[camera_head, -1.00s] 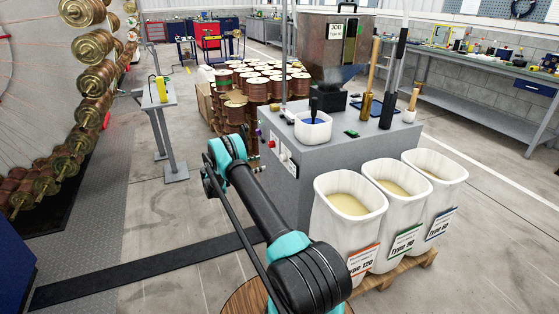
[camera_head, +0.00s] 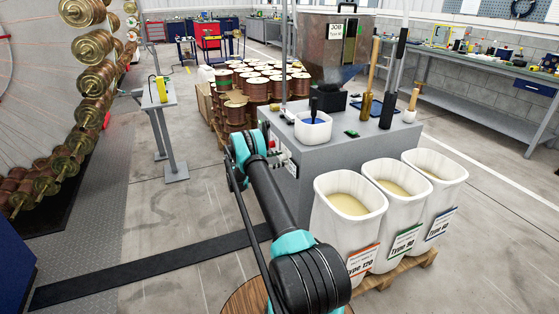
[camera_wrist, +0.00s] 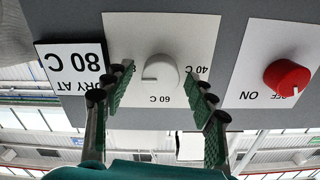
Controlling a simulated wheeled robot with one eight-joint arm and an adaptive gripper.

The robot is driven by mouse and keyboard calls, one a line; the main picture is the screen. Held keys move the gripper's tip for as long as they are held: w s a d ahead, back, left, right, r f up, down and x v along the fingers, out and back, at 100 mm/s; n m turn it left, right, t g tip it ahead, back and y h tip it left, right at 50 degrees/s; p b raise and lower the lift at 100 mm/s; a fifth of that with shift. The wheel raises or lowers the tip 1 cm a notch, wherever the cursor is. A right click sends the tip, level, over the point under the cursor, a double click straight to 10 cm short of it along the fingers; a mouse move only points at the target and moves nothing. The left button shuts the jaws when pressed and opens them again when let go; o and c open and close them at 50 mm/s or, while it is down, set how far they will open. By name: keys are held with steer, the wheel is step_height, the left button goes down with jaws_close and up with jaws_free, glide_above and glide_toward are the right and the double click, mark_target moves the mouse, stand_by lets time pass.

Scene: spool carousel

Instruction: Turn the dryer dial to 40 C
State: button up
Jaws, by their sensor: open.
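The dryer dial (camera_wrist: 160,73) is a round white knob on a white plate, seen upside down in the wrist view. Its dark pointer line points to picture left, away from the 40 C mark (camera_wrist: 199,72) at right. The 60 C mark (camera_wrist: 160,98) sits below the knob. My gripper (camera_wrist: 163,78) is open, with one green-padded finger on each side of the knob. A gap shows between each finger and the knob; contact cannot be seen. In the head view, the dial panel (camera_head: 289,160) is on the grey cabinet, partly hidden by my arm.
A red on/off knob (camera_wrist: 287,77) is right of the dial in the wrist view, and a "Dry at 80 C" sign (camera_wrist: 75,64) is left. White powder bins (camera_head: 348,205) stand before the cabinet (camera_head: 345,145). Copper spools (camera_head: 236,112) stand behind it.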

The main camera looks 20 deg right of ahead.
steer(key=shift+c, duration=0.2)
steer(key=c, duration=1.1)
